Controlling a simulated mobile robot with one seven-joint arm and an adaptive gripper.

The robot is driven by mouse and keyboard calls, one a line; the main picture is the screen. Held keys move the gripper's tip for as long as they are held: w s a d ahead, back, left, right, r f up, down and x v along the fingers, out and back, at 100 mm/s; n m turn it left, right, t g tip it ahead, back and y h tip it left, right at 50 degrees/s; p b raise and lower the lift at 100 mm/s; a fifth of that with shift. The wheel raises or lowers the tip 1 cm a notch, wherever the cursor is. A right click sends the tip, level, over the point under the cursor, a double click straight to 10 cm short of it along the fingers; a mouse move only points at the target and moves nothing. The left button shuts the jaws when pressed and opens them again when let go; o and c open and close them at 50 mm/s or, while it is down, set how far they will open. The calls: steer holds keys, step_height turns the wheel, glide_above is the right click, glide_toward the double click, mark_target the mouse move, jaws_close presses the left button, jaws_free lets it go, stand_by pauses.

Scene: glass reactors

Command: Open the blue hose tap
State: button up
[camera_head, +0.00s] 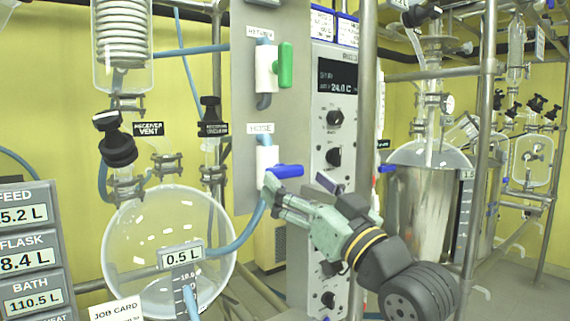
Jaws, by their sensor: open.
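The blue hose tap has a blue lever handle (286,171) pointing right from a white valve body (266,158), under a label that seems to read "HOSE". It is on a grey panel in the middle of the head view. My gripper (272,192) comes in from the lower right, with its fingertips just below and left of the blue handle. The gripper looks open and nothing shows in it. I cannot tell whether the fingers touch the handle or the hose. A blue hose (243,232) runs down from the tap behind the fingers.
A green-handled tap (285,66) sits above on the same panel (245,90). A control box (334,130) with knobs and a metal post (366,60) stand close on the right. A round glass flask (135,235) hangs at the lower left. A metal reactor vessel (425,200) stands further right.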

mark_target(289, 175)
steer(key=shift+p+x, duration=0.45)
steer(key=shift+x, duration=1.8)
steer(key=shift+c, duration=0.2)
steer(key=c, duration=1.1)
steer(key=shift+c, duration=0.2)
